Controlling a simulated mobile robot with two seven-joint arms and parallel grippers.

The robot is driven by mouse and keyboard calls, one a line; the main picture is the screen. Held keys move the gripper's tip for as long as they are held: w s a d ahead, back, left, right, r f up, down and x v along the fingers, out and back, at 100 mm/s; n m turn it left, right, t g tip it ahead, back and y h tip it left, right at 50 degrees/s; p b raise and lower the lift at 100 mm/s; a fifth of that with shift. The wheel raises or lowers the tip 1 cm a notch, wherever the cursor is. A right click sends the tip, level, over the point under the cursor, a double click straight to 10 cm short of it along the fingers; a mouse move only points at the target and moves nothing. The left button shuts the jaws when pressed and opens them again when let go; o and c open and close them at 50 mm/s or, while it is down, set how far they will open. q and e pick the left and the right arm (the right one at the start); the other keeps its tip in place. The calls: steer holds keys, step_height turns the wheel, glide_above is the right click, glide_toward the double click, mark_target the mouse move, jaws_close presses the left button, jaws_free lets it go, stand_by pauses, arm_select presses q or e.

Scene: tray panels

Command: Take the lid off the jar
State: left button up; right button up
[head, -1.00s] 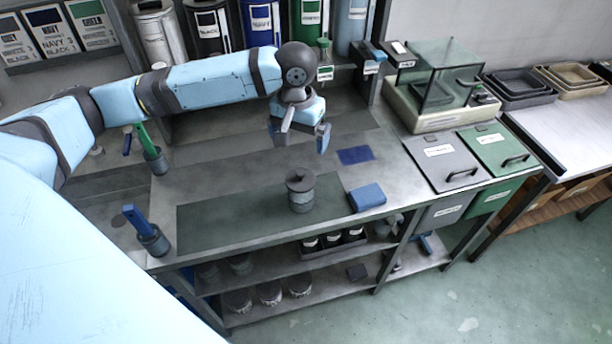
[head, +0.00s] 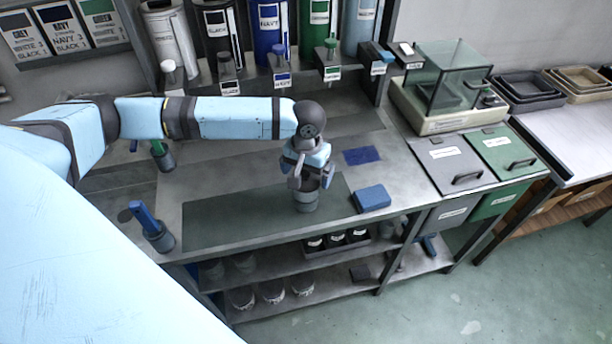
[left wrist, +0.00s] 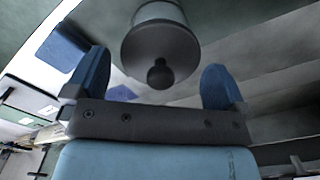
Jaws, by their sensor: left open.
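The jar (head: 306,203) is a grey-blue cylinder standing upright on the dark mat (head: 235,216) on the bench. Its dark round lid (left wrist: 160,45) with a small knob (left wrist: 160,74) is on the jar body (left wrist: 159,11) in the left wrist view. In the head view my gripper mostly hides the lid. My left gripper (head: 309,180) is open at the top of the jar. In the left wrist view its two blue fingers (left wrist: 157,65) stand apart, with the knob between them in the picture; whether they touch the lid I cannot tell. My right gripper is not in view.
A blue block (head: 371,198) lies right of the jar, near a flat blue patch (head: 361,156). Cups with tools (head: 158,237) stand at the left. A glass case (head: 440,80) and lidded grey (head: 446,165) and green bins are at the right. Labelled canisters line the back.

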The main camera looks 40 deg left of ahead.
arm_select(q)
steer(key=shift+f, duration=0.45)
steer(key=shift+c, duration=0.2)
steer(key=c, duration=0.8)
steer(key=shift+r, duration=0.1)
